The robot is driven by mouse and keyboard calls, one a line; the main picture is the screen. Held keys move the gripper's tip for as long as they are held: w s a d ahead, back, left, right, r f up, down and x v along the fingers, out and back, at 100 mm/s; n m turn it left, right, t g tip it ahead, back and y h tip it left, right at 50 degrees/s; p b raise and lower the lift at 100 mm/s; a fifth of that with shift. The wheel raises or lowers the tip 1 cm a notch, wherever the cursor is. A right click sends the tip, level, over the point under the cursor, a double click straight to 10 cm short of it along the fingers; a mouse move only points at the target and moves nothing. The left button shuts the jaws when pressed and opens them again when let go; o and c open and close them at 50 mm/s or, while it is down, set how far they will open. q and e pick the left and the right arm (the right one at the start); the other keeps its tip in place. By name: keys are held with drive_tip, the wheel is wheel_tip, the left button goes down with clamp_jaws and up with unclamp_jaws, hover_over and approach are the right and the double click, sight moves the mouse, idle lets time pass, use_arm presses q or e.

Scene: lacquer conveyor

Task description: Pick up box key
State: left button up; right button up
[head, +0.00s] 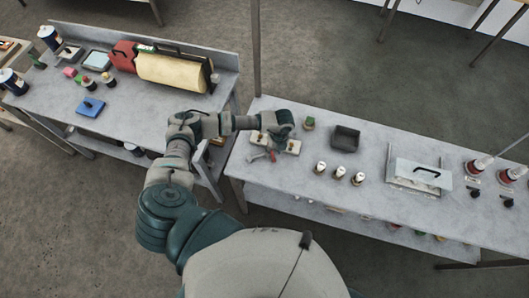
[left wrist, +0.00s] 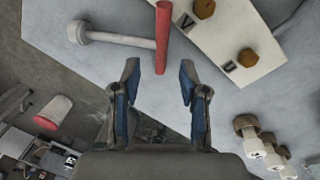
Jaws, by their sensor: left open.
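The box key appears to be the T-shaped tool with a red bar (left wrist: 162,35) and a grey shaft (left wrist: 115,38) ending in a round socket, in the left wrist view. In the head view its grey part (head: 258,156) lies at the left end of the right-hand table, partly hidden by my gripper. My left gripper (left wrist: 159,82) is open and empty. In the left wrist view the lower end of the red bar shows between its fingertips; I cannot tell the height gap. In the head view the left gripper (head: 283,137) hangs over that table end. My right gripper is not in view.
A white board (left wrist: 228,40) with brown knobs lies close beside the tool. A small green-topped item (head: 309,123), a dark bin (head: 345,138) and three white-topped pieces (head: 339,172) stand to the right. The table edge is near on the left.

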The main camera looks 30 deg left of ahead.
sight(273, 156)
use_arm(q)
drive_tip(key=f, duration=0.3)
drive_tip(key=shift+s+d+f, duration=0.1)
drive_tip(key=shift+s+f, duration=0.1)
drive_tip(key=shift+s, duration=0.05)
clamp_jaws()
drive_tip(key=shift+r, duration=0.15)
